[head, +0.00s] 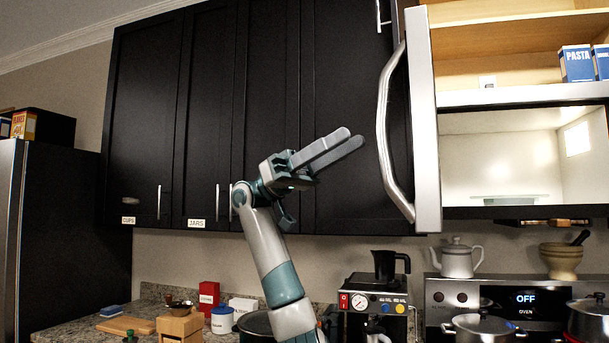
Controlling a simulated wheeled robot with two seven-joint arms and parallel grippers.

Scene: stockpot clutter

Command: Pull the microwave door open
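The microwave (500,160) is built in at the upper right, and its lit, pale interior shows. Its door (424,130) stands swung open, seen nearly edge-on, with a long curved silver handle (382,115) on its left side. My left gripper (355,138) is raised in front of the dark cabinets, to the left of the handle and apart from it in the picture. Its two fingers point up and right, side by side, with nothing seen between them; how far they are apart is unclear. My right gripper is out of view.
Tall black cabinets (210,110) fill the wall behind my arm. An open shelf with a pasta box (577,63) is above the microwave. Below are a coffee machine (372,305), a kettle (457,261), a mortar (562,260) and pots on the stove (482,328).

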